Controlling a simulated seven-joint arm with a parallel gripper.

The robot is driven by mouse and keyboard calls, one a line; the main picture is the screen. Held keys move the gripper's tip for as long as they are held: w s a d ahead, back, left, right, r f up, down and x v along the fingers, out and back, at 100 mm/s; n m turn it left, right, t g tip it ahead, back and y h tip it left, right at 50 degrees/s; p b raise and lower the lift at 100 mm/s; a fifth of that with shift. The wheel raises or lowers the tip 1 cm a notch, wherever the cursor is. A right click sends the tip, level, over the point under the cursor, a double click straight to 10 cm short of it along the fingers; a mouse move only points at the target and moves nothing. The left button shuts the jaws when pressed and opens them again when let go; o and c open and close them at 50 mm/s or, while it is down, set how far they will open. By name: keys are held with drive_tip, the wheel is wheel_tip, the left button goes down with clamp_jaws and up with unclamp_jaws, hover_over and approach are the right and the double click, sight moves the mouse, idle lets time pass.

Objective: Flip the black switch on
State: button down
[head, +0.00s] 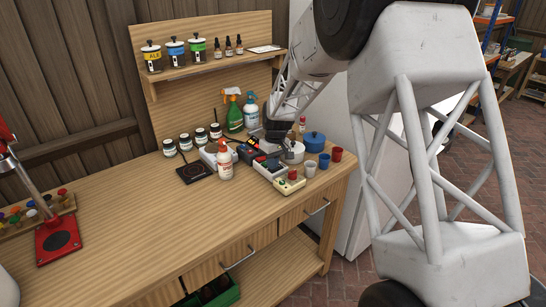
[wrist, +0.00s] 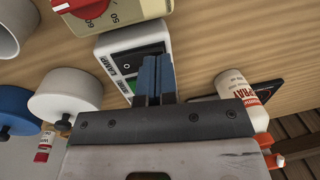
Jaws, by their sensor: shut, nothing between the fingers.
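A white box labelled LAMP (wrist: 104,52) stands on the wooden bench in the wrist view. Its top has a dark panel with a black switch (wrist: 127,66); part of the panel is hidden behind my fingers, and the switch's position is not clear. My gripper (wrist: 158,62) has blue fingers closed together with nothing between them. The fingertips lie over the right side of the box in the picture; I cannot tell whether they touch it. In the head view my gripper (head: 262,157) is low among the boxes at the bench's right end.
A timer box with a red knob (wrist: 85,6) stands beside the lamp box. A white lidded pot (wrist: 66,95) and blue lidded pot (wrist: 14,110) are left, and a spray bottle (wrist: 238,94) right. Cups (head: 310,168) stand near the bench's right edge. The bench's front middle (head: 170,225) is clear.

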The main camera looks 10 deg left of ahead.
drive_tip(key=shift+f, duration=0.1)
idle(0.3)
drive_tip(key=shift+a+f, duration=0.1)
drive_tip(key=shift+f, duration=0.1)
drive_tip(key=shift+s, duration=0.1)
idle(0.3)
drive_tip(key=shift+w+d+r, duration=0.35)
drive_tip(key=shift+w+d, duration=0.15)
drive_tip(key=shift+r, duration=0.15)
wheel_tip(320, 180, up, 14)
drive_tip(key=s+a, duration=0.1)
drive_tip(key=shift+f, duration=0.2)
idle(0.7)
